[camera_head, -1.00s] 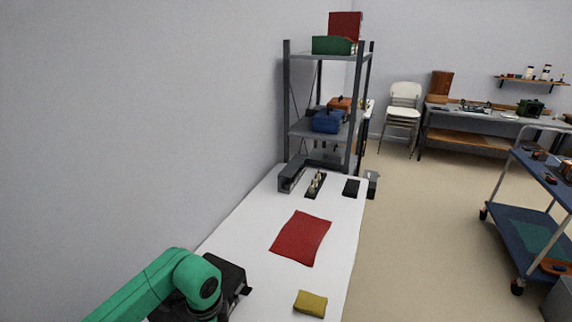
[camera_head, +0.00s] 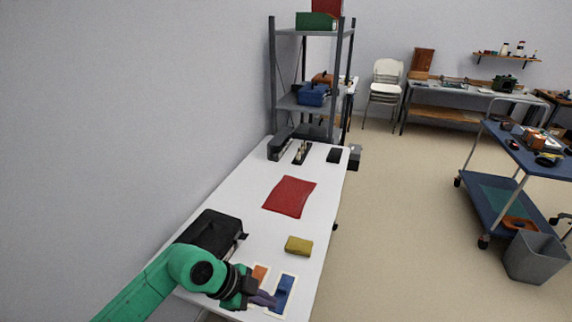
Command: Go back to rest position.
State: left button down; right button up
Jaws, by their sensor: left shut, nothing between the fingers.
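My left arm comes in green from the lower left. My left gripper (camera_head: 264,297) is shut and empty, low at the near end of the white table (camera_head: 239,195). It is over or beside a pale board with an orange patch (camera_head: 260,275) and a blue patch (camera_head: 284,291), and partly covers it. I cannot tell whether it touches the board. My right gripper is not in view.
A yellow sponge-like block (camera_head: 299,245) and a red cloth (camera_head: 290,196) lie farther up the table. A grey shelf (camera_head: 300,105) stands behind; a blue cart (camera_head: 500,190) and grey bin (camera_head: 535,257) are at right.

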pick_arm(q)
jog(key=d+r+m+t+h, duration=0.1)
jog(key=d+r+t+h, duration=0.1)
jog(key=d+r+h, duration=0.35)
jog(key=w+r+n+t+h, duration=0.35)
jog(key=r+t, duration=0.35)
jog(key=r, duration=0.8)
jog(key=w+a+r+n+t+y, duration=0.1)
jog(key=w+a+n+t+y, duration=0.2)
jog(key=a+n+t+y, duration=0.3)
jog(key=w+a+r+n+t+y, duration=0.25)
jog(key=a+n+y, duration=0.2)
jog(key=a, duration=0.25)
jog(key=s+a+f+n+g+y, duration=0.1)
jog(key=a+f+n+g+y, duration=0.45)
jog(key=a+f, duration=0.55)
jog(key=s+f+g, duration=1)
jog(key=s+f, duration=0.8)
notch_tip(320, 180, down, 22)
jog(key=s+r+m+g, duration=0.1)
jog(key=s, duration=0.1)
jog(key=s+a+f+g, duration=0.1)
jog(key=s+a+f, duration=0.2)
jog(key=s+f, duration=1.4)
jog(key=shift+s+f+g+b, duration=0.25)
jog(key=shift+s+g+b, duration=0.05)
jog(key=shift+s+g, duration=0.1)
